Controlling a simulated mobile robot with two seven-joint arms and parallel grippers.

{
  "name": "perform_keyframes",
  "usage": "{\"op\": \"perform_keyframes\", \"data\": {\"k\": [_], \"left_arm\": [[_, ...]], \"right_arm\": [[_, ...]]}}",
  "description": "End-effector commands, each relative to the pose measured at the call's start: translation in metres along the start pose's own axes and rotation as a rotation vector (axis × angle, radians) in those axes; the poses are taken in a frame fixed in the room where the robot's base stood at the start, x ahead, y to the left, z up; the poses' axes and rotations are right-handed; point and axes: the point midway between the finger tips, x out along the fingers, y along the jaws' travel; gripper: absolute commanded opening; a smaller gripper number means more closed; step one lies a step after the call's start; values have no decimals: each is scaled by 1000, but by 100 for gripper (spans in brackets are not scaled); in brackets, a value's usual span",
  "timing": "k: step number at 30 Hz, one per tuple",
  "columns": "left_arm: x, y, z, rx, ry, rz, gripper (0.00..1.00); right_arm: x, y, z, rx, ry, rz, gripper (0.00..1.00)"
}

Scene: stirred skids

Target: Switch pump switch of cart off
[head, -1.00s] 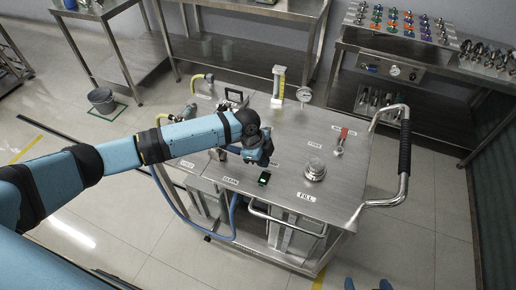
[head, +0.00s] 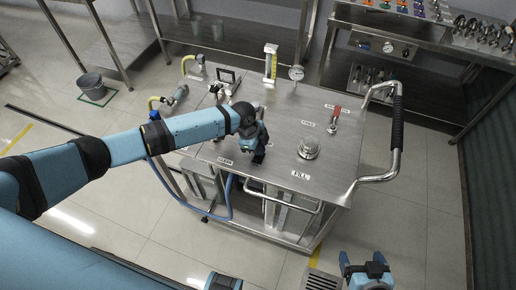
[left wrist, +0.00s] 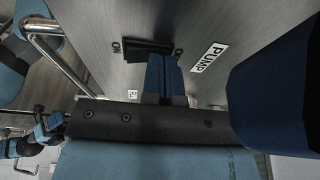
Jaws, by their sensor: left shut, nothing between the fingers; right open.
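The pump switch (left wrist: 146,48) is a black rocker set in the steel top of the cart (head: 225,152). In the left wrist view an ON mark lies at its left end, a partly hidden mark at its right end, and a PUMP label (left wrist: 208,57) to its right. My left gripper (head: 259,158) is shut and empty, pointing down at the cart's near part. In the left wrist view its fingertips (left wrist: 160,58) are at the right half of the switch; contact is unclear. In the head view the gripper hides the switch. My right gripper (head: 363,262) is open, in front of the cart.
The cart top also carries a round silver cap (head: 309,148), a red-handled valve (head: 335,117), a dial gauge (head: 296,73) and a yellow-edged column (head: 270,64). A bent handle (head: 396,125) stands at the right. Floor is free at the right.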

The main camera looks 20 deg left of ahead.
Motion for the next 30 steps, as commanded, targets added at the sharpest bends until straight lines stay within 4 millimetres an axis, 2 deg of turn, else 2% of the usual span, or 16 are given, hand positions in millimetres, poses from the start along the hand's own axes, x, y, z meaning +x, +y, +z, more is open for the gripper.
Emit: {"op": "perform_keyframes", "data": {"k": [17,26,30], "left_arm": [[-4,17,-1,1,0,4,0],[-3,17,-1,0,0,2,0],[-10,17,-4,0,0,1,0]], "right_arm": [[-9,1,-13,0,-2,2,87],[-9,1,-12,0,-2,2,87],[-12,1,-18,0,-1,2,87]]}}
